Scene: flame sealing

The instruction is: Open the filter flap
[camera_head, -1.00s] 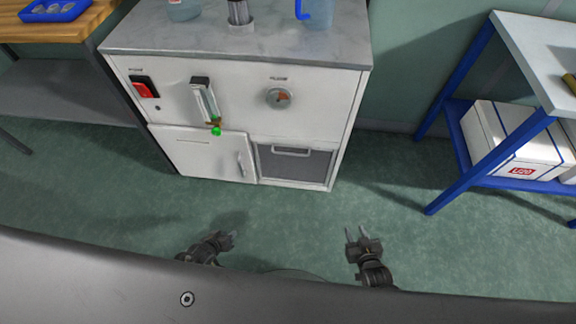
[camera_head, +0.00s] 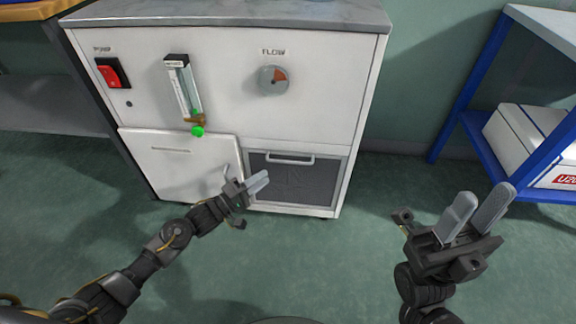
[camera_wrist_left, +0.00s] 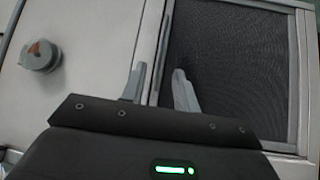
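The filter flap (camera_head: 292,186) is a dark mesh panel in a pale frame at the lower right of the white cabinet, and it looks closed. Its light bar handle (camera_head: 290,159) runs along its top. My left gripper (camera_head: 257,183) is in front of the flap's lower left edge, below and left of the handle. In the left wrist view the flap (camera_wrist_left: 235,55) fills the right side, and the left gripper's fingers (camera_wrist_left: 159,86) are apart with nothing held between them. My right gripper (camera_head: 476,212) is open and empty over the floor, right of the cabinet.
The cabinet front has a red switch (camera_head: 112,75), a flow meter tube (camera_head: 184,92), a flow dial (camera_head: 273,80) and a white door (camera_head: 180,165) left of the flap. A blue-legged table (camera_head: 480,85) with a white box (camera_head: 535,140) stands at right. The floor ahead is clear.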

